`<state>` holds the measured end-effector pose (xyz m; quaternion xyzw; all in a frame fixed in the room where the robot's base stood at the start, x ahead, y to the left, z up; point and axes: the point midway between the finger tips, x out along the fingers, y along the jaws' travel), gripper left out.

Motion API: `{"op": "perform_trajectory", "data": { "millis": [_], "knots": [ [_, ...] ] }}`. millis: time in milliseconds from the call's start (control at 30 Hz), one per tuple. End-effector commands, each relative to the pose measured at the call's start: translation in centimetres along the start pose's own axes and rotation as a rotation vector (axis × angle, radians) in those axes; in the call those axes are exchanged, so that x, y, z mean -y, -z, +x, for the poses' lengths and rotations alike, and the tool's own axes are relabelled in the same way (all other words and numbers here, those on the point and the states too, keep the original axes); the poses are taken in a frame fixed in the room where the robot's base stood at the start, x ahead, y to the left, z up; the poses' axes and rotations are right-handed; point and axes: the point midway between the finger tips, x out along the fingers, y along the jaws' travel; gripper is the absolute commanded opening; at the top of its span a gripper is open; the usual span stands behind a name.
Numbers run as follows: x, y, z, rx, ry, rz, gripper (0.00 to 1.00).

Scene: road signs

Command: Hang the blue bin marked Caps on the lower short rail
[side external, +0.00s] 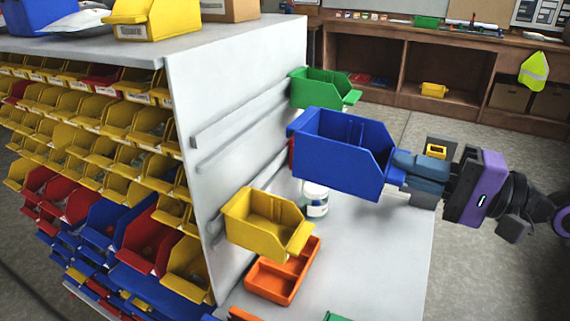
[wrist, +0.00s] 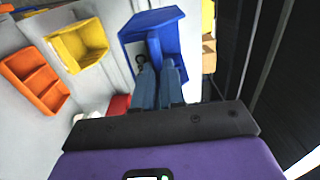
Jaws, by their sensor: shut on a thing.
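The blue bin (side external: 345,150) is held up in the air in front of the white panel (side external: 240,70). My gripper (side external: 398,172) is shut on the bin's right-hand end in the side view. In the wrist view the fingers (wrist: 158,80) grip the near wall of the blue bin (wrist: 135,28). No Caps marking is readable. Rails run along the panel: an upper one (side external: 235,117), one below it (side external: 235,144), and a lower one (side external: 272,164) partly hidden behind the blue and yellow bins. I cannot tell whether the blue bin touches a rail.
A green bin (side external: 322,90) is at the panel's far end. A yellow bin (side external: 262,222) is at the panel low and near. An orange tray (side external: 268,283) and a white jar (side external: 316,205) stand on the surface below. A red thing (side external: 291,152) shows beside the blue bin.

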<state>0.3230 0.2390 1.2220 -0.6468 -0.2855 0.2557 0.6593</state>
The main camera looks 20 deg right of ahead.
Motion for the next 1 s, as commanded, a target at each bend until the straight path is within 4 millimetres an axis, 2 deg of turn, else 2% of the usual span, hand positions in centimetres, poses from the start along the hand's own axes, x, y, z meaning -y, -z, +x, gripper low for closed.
{"op": "perform_trajectory", "data": {
  "millis": [433, 567, 767, 1000],
  "knots": [
    [0.0, 0.0, 0.0, -0.001, 0.001, 0.000, 0.00],
    [-0.5, 0.5, 0.5, -0.009, -0.002, -0.002, 0.00],
    [-3.4, 3.2, 2.7, -0.040, -0.017, -0.005, 0.00],
    [-8.4, 7.3, 4.5, -0.042, -0.031, -0.001, 0.00]
  ]
}}
